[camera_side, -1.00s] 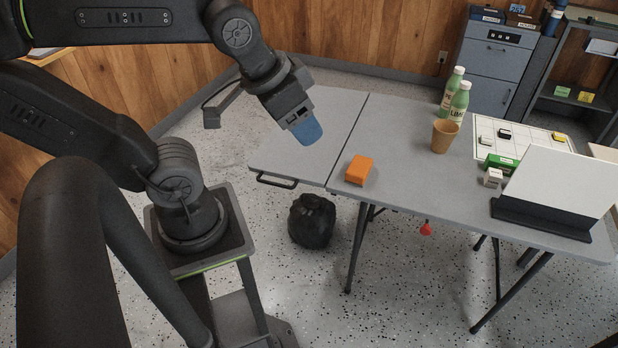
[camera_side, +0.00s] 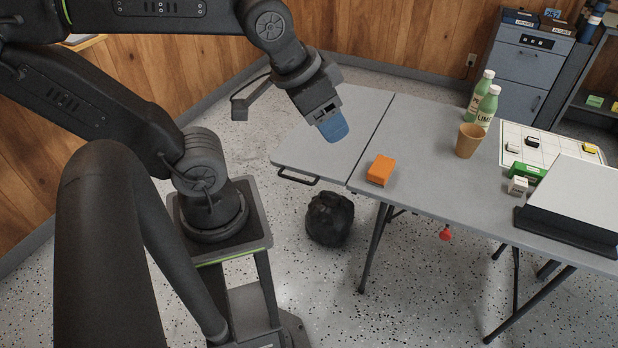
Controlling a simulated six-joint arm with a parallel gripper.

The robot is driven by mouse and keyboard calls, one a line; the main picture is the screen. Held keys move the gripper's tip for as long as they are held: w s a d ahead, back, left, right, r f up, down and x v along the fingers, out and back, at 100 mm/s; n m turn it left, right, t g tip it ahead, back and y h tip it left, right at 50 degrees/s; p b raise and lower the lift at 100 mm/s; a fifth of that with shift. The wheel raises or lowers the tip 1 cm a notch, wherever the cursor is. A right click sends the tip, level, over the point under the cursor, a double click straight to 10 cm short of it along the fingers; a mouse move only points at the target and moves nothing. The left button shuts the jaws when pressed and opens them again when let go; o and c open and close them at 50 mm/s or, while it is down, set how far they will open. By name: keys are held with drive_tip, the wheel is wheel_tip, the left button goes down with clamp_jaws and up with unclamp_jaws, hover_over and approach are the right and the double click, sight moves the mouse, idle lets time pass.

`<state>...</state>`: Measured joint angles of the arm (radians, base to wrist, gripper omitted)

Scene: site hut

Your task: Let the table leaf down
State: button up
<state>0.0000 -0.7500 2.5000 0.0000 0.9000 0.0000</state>
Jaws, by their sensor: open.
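The grey table leaf (camera_side: 318,148) is up, level with the main table top (camera_side: 430,140), at its left end. A dark seam runs between the two. A black bar handle (camera_side: 298,177) sits on the leaf's front edge. A red knob (camera_side: 445,233) hangs under the front edge of the main top. My gripper (camera_side: 334,128), with blue fingertips, is above the leaf, apart from the handle and the knob. It is open, with nothing seen in it; the gap between its fingers is hard to see from here.
An orange box (camera_side: 380,170) stands on the main top close to the seam. Green bottles (camera_side: 482,100), a tan cup (camera_side: 468,140), small boxes (camera_side: 517,186) and a white panel on a dark base (camera_side: 565,232) stand farther right. A black bag (camera_side: 329,218) lies on the floor below the leaf.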

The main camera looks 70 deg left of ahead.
drive_tip(key=shift+c, duration=0.2)
drive_tip(key=shift+c, duration=0.7)
drive_tip(key=a+f+m+g+y, duration=0.1)
drive_tip(key=f+m, duration=0.1)
drive_tip(key=f, duration=0.1)
drive_tip(key=a+f+m+g+y, duration=0.1)
drive_tip(key=f+m+g, duration=0.1)
drive_tip(key=f, duration=0.1)
drive_tip(key=w+a+f+m+g+y, duration=0.1)
drive_tip(key=f+g, duration=0.1)
drive_tip(key=f, duration=0.1)
drive_tip(key=shift+f+m, duration=0.2)
drive_tip(key=shift+m, duration=0.2)
drive_tip(key=shift+c, duration=0.9)
drive_tip(key=m+t+y, duration=0.5)
drive_tip(key=m+y, duration=0.6)
drive_tip(key=m, duration=2.4)
approach(297, 180)
drive_tip(key=x, duration=1)
drive_tip(key=shift+w+a+f, duration=0.15)
drive_tip(key=shift+a, duration=0.05)
drive_tip(key=shift+c, duration=0.4)
clamp_jaws()
